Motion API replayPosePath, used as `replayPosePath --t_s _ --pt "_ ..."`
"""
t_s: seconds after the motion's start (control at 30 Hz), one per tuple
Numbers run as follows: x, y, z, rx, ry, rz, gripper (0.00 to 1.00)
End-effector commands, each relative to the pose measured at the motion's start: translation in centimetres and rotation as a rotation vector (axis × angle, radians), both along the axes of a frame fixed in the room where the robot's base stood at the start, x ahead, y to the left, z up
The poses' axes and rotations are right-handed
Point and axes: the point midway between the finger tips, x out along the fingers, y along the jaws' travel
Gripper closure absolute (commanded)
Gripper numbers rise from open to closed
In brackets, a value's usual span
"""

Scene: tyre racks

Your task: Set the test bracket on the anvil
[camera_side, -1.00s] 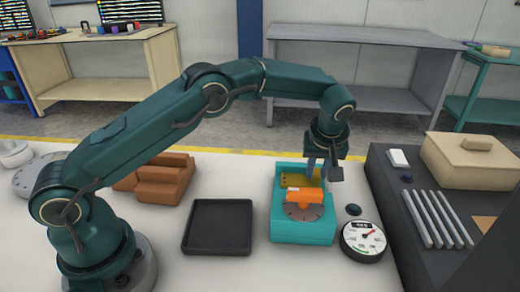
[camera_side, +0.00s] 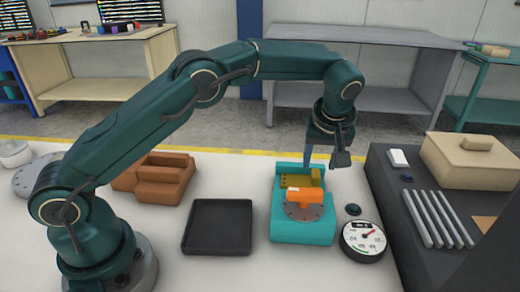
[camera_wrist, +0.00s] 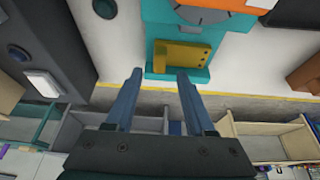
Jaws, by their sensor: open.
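The orange test bracket (camera_side: 303,198) rests on the round grey anvil (camera_side: 304,214) of the teal fixture (camera_side: 318,236). A sliver of the bracket (camera_wrist: 238,5) shows at the top of the wrist view, with most of it cut off. A brass-yellow block (camera_side: 296,181) is on the fixture behind the bracket. My gripper (camera_side: 323,162) is above the back of the fixture, clear of the bracket. In the wrist view its two blue fingers (camera_wrist: 160,72) are apart with nothing between them.
An empty black tray (camera_side: 218,252) lies left of the fixture, with a brown stepped block (camera_side: 155,180) beyond it. A dial gauge (camera_side: 363,241) is at the right. A dark bench (camera_side: 400,230) holds grey rods (camera_side: 438,218) and a beige box (camera_side: 474,158).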

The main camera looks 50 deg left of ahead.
Motion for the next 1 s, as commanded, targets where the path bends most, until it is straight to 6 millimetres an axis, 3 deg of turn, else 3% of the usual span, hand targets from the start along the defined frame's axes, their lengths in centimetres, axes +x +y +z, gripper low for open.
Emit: replayPosePath --t_s 0.2,0.5,0.67,0.87,1.0 --pt "-1.3 -1.4 4.6 -0.003 -0.006 -0.002 0.46" --pt "-2.0 -2.0 6.9 -0.001 -0.001 -0.003 0.46" --pt "-2.8 -1.4 8.5 -0.006 0.004 -0.051 0.46" --pt "-6.2 0.6 11.8 -0.02 0.013 -0.212 0.46" --pt "-9.5 1.8 13.3 -0.027 0.009 -0.333 0.46"
